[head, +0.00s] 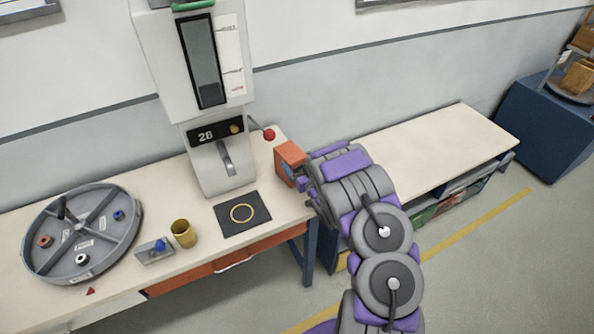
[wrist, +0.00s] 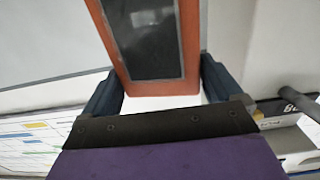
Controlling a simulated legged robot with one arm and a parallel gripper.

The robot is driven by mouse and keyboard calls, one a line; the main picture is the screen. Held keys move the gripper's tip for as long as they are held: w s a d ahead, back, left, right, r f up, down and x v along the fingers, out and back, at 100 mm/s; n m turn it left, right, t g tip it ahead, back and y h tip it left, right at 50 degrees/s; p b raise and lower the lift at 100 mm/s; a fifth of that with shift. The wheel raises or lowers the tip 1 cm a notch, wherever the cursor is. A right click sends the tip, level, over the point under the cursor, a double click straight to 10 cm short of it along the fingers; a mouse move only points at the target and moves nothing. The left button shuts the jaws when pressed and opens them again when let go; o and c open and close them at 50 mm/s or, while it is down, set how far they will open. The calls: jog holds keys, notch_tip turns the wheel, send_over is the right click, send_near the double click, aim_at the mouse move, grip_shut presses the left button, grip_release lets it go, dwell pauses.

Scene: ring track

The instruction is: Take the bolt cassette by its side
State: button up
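The bolt cassette appears to be the orange box (head: 289,158) beside the right side of the white dispenser in the head view. In the wrist view the cassette (wrist: 152,50) is an orange frame around a dark window, running out of the top of the picture. My gripper (head: 300,180) is at its near right side in the head view. In the wrist view my gripper (wrist: 160,85) has one dark finger against each side of the cassette. It looks shut on it. Whether the cassette touches the table is hidden.
The white dispenser (head: 210,95) with a "26" display stands close left of the cassette, its red knob (head: 269,135) nearby. A grey divided wheel tray (head: 100,258), a brass cup (head: 184,233) and a black mat (head: 228,222) with a yellow ring are further left. The right bench (head: 440,150) is clear.

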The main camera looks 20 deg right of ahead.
jog(key=shift+a+r, duration=0.1)
jog(key=shift+a, duration=0.05)
jog(key=c, duration=0.4)
jog(key=shift+d, duration=0.45)
jog(key=c, duration=0.5)
jog(key=shift+a, duration=0.15)
